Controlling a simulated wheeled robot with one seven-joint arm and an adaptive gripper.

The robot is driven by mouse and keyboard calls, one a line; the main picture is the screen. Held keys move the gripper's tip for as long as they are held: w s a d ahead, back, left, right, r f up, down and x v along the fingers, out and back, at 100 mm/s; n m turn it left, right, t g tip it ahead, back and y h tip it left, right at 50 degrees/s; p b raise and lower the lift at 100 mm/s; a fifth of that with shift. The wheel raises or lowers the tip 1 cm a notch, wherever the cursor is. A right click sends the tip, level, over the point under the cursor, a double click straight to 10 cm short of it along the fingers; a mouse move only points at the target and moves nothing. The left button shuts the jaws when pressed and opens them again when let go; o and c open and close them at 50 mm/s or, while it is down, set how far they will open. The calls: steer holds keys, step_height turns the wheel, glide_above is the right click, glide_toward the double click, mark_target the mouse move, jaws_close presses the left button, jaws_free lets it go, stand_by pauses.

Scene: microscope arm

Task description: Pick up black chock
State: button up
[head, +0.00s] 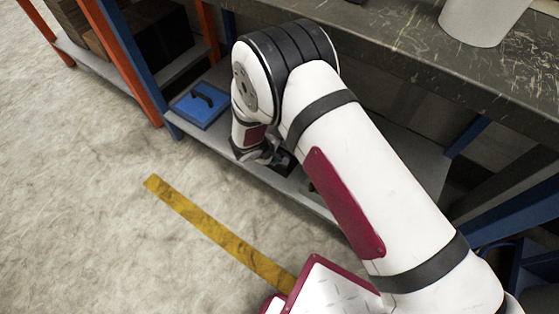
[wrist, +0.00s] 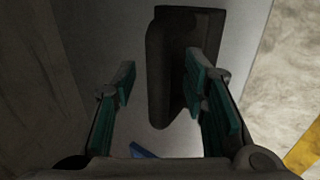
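The black chock (wrist: 168,88) is a dark block with a rounded lower end in the wrist view. It lies on a pale grey surface, beyond and partly between my fingers. My gripper (wrist: 161,66) is open, with green pads on both fingers. The right finger overlaps the chock's right side in the picture; I cannot tell whether it touches. A gap shows between the left finger and the chock. In the head view my gripper (head: 268,156) is low over the lower shelf, and the chock cannot be made out clearly there.
The lower grey shelf (head: 205,137) holds a blue case (head: 201,105) with a black handle, left of my arm. The scratched workbench top (head: 400,42) overhangs behind my arm and carries a white container (head: 480,18). Blue and orange posts stand at the left. A yellow stripe (head: 215,231) marks clear floor.

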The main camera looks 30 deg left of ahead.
jaws_close()
steer(key=shift+w+r, duration=0.1)
stand_by(0.3)
